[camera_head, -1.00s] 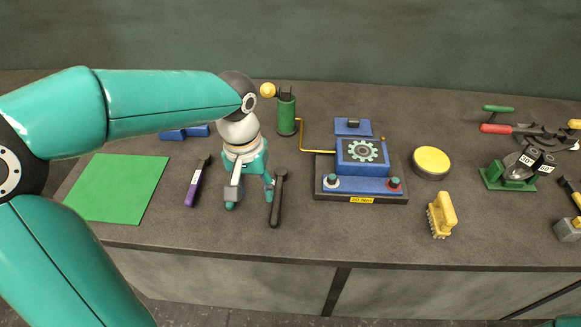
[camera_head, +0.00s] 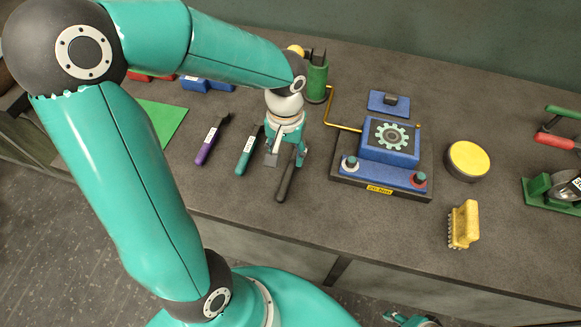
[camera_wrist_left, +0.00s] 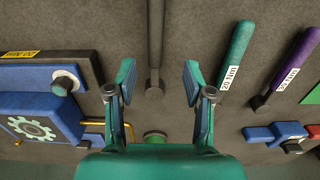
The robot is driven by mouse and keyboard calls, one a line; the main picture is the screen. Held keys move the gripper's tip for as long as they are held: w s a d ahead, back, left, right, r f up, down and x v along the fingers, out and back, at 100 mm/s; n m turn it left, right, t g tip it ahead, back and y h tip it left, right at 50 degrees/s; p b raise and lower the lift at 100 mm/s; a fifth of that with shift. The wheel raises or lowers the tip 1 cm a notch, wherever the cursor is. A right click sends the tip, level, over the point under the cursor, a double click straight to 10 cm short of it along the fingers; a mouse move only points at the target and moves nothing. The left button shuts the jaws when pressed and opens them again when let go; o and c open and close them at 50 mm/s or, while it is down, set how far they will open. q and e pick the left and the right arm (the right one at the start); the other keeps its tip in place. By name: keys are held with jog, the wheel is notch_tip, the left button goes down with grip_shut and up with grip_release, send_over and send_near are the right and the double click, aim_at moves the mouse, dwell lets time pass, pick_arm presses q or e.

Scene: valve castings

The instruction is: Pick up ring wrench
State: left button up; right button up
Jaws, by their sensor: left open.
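The ring wrench, a plain dark bar-like tool (camera_head: 287,183), lies on the grey bench with its handle toward the front edge. My left gripper (camera_head: 286,157) is open above its far part, pointing down. In the left wrist view the wrench (camera_wrist_left: 155,45) runs between the two spread fingers (camera_wrist_left: 158,82), with its small end near the fingertip line. No contact shows, and the height gap is hard to judge. The wrench's far end is hidden by the gripper in the head view. Part of what seems my right gripper (camera_head: 410,319) shows at the bottom edge; its jaws are unclear.
A teal-handled tool labelled 20 Nm (camera_head: 248,154) and a purple-handled one (camera_head: 210,143) lie left of the wrench. A green post (camera_head: 317,82) stands behind, a blue gear fixture (camera_head: 388,150) to the right. A yellow brush (camera_head: 463,226) lies farther right.

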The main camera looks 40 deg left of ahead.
aim_at(289, 172)
pick_arm(q)
jog(key=shift+d+f+p, duration=0.15)
jog(key=shift+d+f, duration=0.05)
jog(key=shift+f, duration=1.45)
jog(key=shift+d+f+p, duration=0.15)
jog(key=shift+d+f, duration=0.05)
jog(key=shift+f, duration=1.45)
jog(key=shift+c, duration=0.3)
grip_shut()
